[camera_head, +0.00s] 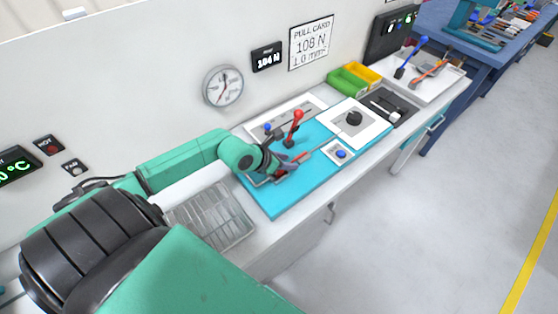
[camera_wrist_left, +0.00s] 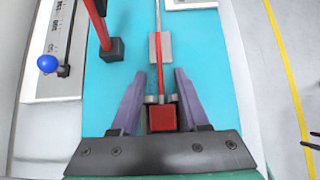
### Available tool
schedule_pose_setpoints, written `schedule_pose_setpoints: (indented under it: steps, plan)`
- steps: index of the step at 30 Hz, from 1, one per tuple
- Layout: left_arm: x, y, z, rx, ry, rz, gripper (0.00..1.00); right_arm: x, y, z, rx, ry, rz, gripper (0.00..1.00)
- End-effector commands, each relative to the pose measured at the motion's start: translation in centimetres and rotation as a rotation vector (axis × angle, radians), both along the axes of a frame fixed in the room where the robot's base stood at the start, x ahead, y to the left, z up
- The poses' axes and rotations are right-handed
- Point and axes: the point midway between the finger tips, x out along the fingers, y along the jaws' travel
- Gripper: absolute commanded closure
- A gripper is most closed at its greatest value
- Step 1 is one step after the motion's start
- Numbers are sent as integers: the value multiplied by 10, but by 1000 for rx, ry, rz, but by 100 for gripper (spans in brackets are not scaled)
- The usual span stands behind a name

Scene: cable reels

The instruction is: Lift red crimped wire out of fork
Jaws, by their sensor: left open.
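The red crimped wire (camera_wrist_left: 160,77) runs lengthwise between my left gripper's fingers (camera_wrist_left: 159,86) in the left wrist view. Its near end shows a red block (camera_wrist_left: 162,118), with small grey prongs beside the wire that look like the fork (camera_wrist_left: 150,99). A grey block (camera_wrist_left: 160,46) sits on the wire's line farther out. Both fingers stand apart from the wire, one on each side. In the head view my left gripper (camera_head: 287,168) is low over the turquoise mat (camera_head: 280,203) and partly hides the wire and fork. My right gripper is not seen.
A red-handled lever (camera_head: 297,120) stands close beside the gripper, on its left in the wrist view. A white plate with a black knob (camera_head: 353,118), a blue button (camera_head: 341,154) and green and yellow bins (camera_head: 350,80) lie beyond. A wire rack (camera_head: 210,215) is nearer.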

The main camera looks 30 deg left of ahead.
Motion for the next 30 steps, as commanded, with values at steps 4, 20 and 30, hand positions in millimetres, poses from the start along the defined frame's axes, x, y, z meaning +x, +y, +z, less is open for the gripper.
schedule_pose_setpoints:
  steps: [4,20,30]
  plan:
    - [4,-2,-4,0,0,-1,55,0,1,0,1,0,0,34]
    - [4,-2,-4,0,0,-1,100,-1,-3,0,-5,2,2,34]
    - [4,-2,25,3,-3,-5,100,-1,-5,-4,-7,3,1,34]
